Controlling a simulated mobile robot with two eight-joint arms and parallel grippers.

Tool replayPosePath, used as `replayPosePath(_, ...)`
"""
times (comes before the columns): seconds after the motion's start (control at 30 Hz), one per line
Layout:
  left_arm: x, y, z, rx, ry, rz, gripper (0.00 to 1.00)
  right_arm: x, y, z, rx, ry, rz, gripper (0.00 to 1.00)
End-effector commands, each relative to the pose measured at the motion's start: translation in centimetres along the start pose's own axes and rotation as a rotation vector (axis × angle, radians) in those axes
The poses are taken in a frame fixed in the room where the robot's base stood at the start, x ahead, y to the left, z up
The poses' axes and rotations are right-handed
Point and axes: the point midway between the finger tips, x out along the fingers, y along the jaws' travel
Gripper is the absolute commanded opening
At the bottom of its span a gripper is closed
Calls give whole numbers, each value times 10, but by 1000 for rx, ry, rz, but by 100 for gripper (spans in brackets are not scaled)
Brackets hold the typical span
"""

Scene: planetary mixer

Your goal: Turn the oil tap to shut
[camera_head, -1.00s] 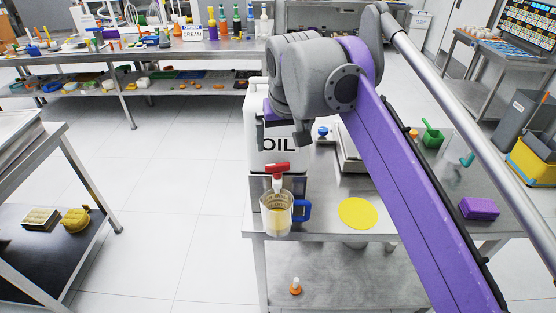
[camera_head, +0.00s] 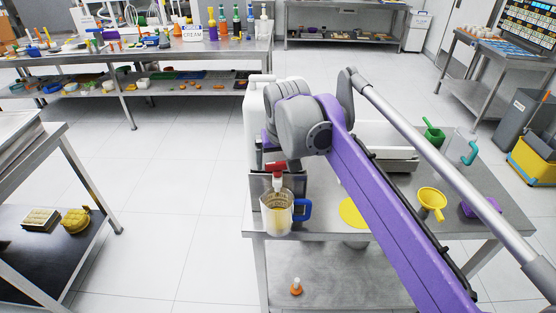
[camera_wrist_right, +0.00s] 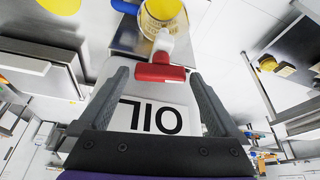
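The white oil container (camera_head: 257,125) stands on the steel table, its label largely hidden behind my right arm. Its tap has a red handle (camera_head: 276,167) and a white spout. In the right wrist view the red handle (camera_wrist_right: 160,72) lies crosswise to the spout (camera_wrist_right: 163,45). My right gripper (camera_wrist_right: 158,76) is open, with a finger on either side of the handle and gaps to both. In the head view its fingers are mostly hidden by the arm. A clear jug (camera_head: 277,213) with a blue handle stands under the spout and holds yellowish contents. My left gripper is not in view.
Open floor lies to the left of the table.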

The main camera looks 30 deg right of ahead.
Motion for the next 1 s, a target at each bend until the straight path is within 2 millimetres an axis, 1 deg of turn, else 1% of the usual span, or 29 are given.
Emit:
replayPosePath(0.03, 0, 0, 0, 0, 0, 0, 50, 0, 0, 0, 0, 0, 0, 87)
replayPosePath(0.17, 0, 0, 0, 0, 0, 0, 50, 0, 0, 0, 0, 0, 0, 64)
replayPosePath(0.2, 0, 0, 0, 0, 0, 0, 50, 0, 0, 0, 0, 0, 0, 57)
replayPosePath(0.27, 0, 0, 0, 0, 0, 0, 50, 0, 0, 0, 0, 0, 0, 46)
replayPosePath(0.3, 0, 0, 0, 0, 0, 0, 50, 0, 0, 0, 0, 0, 0, 39)
replayPosePath(0.37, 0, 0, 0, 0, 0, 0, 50, 0, 0, 0, 0, 0, 0, 28)
replayPosePath(0.4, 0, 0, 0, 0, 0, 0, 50, 0, 0, 0, 0, 0, 0, 24)
replayPosePath(0.53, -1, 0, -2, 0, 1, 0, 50, -1, -1, 0, 24, -1, 9, 24)
replayPosePath(0.8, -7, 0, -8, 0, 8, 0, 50, -1, -2, -1, 182, -1, 75, 24)
replayPosePath(1.0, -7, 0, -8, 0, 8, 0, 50, 0, -1, 0, 210, 0, 87, 24)
